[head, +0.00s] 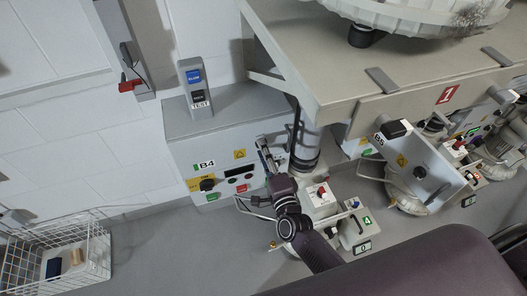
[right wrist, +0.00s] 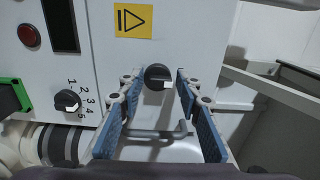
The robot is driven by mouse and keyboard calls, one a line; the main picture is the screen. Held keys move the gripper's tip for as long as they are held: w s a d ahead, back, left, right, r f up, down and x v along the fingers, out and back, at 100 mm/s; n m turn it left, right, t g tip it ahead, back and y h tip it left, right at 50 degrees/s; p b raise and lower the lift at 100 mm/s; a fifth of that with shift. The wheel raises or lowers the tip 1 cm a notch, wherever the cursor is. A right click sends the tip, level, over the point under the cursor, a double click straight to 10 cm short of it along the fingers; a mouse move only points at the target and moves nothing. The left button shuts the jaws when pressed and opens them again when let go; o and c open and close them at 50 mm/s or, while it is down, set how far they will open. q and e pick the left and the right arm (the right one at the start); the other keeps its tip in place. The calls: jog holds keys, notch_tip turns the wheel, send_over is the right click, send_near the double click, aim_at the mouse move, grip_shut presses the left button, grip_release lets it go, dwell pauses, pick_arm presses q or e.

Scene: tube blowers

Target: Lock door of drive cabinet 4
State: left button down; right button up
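Drive cabinet 4 (head: 222,140), labelled B4, is a pale grey box against the wall in the head view. Its front panel (right wrist: 200,30) fills much of the right wrist view. My right gripper (head: 264,152) is at the cabinet front, near the panel's right side, and hides the knob in the head view. In the right wrist view its blue-padded fingers (right wrist: 158,82) are spread on both sides of the knob, with gaps visible. My left gripper is out of view.
A numbered dial (right wrist: 68,100) and red button (right wrist: 29,36) are left of the knob. A grey handle (right wrist: 155,134) lies below it. A grey bench (head: 330,75) overhangs at right. Cabinet B5 (head: 358,147) stands farther right. A wire basket (head: 95,260) is at lower left.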

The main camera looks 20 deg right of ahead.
jog(key=shift+o, duration=0.5)
jog(key=s, duration=1.2)
jog(key=shift+d, duration=0.2)
